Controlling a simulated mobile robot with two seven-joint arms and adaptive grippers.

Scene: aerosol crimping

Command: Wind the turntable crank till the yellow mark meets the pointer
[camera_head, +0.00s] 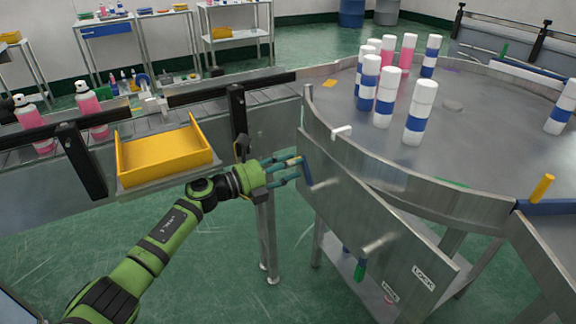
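The round steel turntable (470,125) fills the right side, with its rim curving towards me. A yellow-orange patch (330,83) lies flat near its far left edge; it may be the yellow mark. A white tab (341,131) sits at the near left rim; I cannot tell whether it is the pointer. The patch and tab are well apart. A dark blue crank arm (307,171) is at the left end of the front panel. My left gripper (290,170) is beside it, its teal fingers apart. A small tan piece shows by the upper finger; whether the fingers touch the crank is unclear.
Several white, blue and pink cans (415,112) stand on the turntable. A yellow tray (165,155) is left of my gripper, in front of a conveyor with pink bottles (90,110). A yellow post (542,187) stands at the right. Green floor is open below.

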